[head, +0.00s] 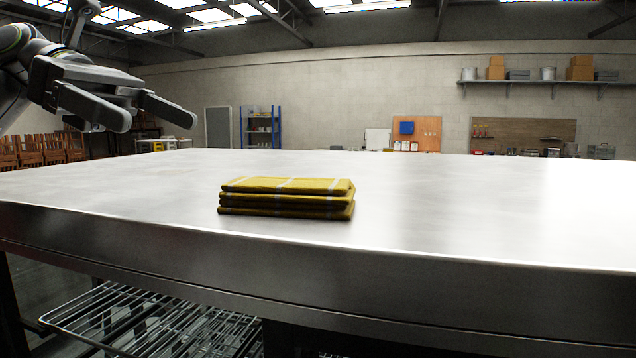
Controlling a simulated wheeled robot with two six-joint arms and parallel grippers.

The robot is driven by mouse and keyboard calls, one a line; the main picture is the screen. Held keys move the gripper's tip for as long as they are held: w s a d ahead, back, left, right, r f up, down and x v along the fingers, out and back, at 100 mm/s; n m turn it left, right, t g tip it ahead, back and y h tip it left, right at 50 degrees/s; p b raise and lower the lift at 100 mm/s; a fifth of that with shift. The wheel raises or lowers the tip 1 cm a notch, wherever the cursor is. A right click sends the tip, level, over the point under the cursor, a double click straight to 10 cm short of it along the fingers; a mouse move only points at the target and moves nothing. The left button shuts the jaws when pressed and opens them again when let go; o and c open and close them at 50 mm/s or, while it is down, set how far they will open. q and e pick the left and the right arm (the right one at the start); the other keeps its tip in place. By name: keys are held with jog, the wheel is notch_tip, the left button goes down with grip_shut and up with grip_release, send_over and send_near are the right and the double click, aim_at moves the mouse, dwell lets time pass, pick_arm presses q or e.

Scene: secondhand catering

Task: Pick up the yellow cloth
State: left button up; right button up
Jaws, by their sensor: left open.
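The yellow cloth (287,197) lies folded in several layers, with pale stripes, on the steel table (450,215) near its front edge. My left gripper (163,118) is at the upper left of the head view, above the table's height in the picture. It is open, with nothing between its fingers, and is apart from the cloth, up and to its left. My right gripper is not in this view.
The tabletop around the cloth is bare. The table's front edge (330,267) runs across the picture just before the cloth. A wire rack (150,322) sits below the table. Shelves, wooden chairs (45,148) and a wall stand far behind.

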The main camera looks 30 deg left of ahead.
aim_at(275, 180)
pick_arm(q)
jog(key=x, duration=0.2)
jog(key=s+x, duration=0.1)
jog(key=x, duration=0.1)
jog(key=shift+w+d, duration=0.1)
jog(key=shift+d, duration=0.1)
jog(key=p+x, duration=0.1)
jog(key=x, duration=0.1)
jog(key=p+x, duration=0.1)
jog(key=x, duration=0.3)
jog(key=shift+w+d+p, duration=0.2)
jog(key=shift+w+p, duration=0.15)
jog(key=shift+p, duration=0.05)
jog(key=shift+d+f, duration=0.2)
jog(key=shift+d, duration=0.2)
jog(key=p+x, duration=0.4)
jog(key=p, duration=0.1)
jog(key=shift+w+d, duration=0.15)
jog(key=shift+w+d+f+p, duration=0.1)
jog(key=shift+d+f+p, duration=0.2)
jog(key=shift+p, duration=0.15)
jog(key=shift+f, duration=0.2)
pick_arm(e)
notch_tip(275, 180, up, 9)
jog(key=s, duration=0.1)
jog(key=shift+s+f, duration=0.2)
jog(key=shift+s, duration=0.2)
pick_arm(q)
jog(key=c, duration=1.1)
jog(key=shift+o, duration=0.2)
